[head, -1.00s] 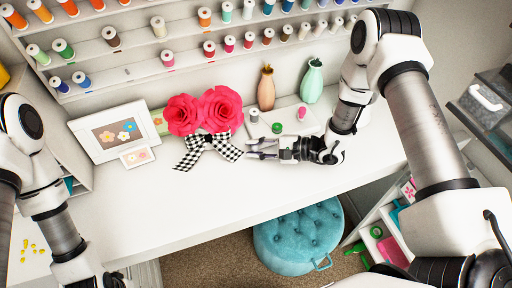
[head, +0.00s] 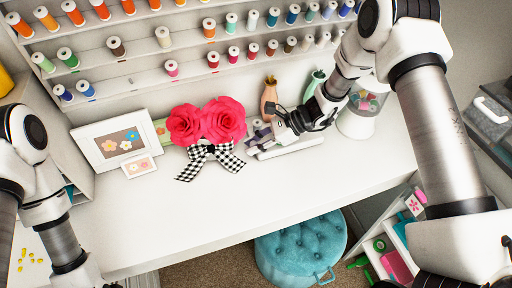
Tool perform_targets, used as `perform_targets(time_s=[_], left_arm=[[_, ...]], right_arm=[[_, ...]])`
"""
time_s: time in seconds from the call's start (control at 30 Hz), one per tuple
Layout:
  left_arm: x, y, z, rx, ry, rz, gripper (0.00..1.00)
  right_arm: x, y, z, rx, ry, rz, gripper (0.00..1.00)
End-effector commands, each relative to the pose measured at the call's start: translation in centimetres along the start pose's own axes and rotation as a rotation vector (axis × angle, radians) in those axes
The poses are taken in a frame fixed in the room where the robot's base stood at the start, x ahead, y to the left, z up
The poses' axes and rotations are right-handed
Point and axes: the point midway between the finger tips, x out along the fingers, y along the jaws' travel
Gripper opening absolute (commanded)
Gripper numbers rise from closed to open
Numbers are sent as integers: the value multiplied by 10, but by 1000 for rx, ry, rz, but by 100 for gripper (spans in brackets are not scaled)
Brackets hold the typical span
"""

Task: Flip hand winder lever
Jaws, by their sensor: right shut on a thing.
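The hand winder (head: 290,149), a low white device, lies on the white table right of the red roses. My right gripper (head: 259,136) reaches down over it from the right, its fingers at the winder's left end. The fingers are shut on a part there, but the lever itself is too small and too covered to make out. The gripper hides most of the winder's top. My left arm comes in at the left, and its gripper is below the picture's edge.
Close left are red paper roses (head: 206,123) with a checkered bow (head: 209,160) and a white picture frame (head: 118,141). Behind stand a peach vase (head: 269,97) and a mint vase (head: 314,83). A glass jar (head: 362,115) stands right. The table's front (head: 200,215) is clear.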

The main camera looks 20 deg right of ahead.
Motion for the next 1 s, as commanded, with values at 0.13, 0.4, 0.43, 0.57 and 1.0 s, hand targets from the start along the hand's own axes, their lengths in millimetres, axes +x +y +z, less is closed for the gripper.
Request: perform_targets(time_s=[0.13, 0.4, 0.43, 0.57, 1.0], left_arm=[[-5, 0, 0, 0, 0, 0, 40], [-8, 0, 0, 0, 0, 0, 40], [-8, 0, 0, 0, 0, 0, 40], [-8, 0, 0, 0, 0, 0, 40], [-8, 0, 0, 0, 0, 0, 40]], right_arm=[[1, -6, 2, 82, 21, 60, 0], [2, -12, 2, 187, 44, 132, 0], [2, -12, 2, 195, 46, 136, 0], [3, -13, 2, 214, 49, 150, 0], [3, -13, 1, 223, 51, 154, 26]])
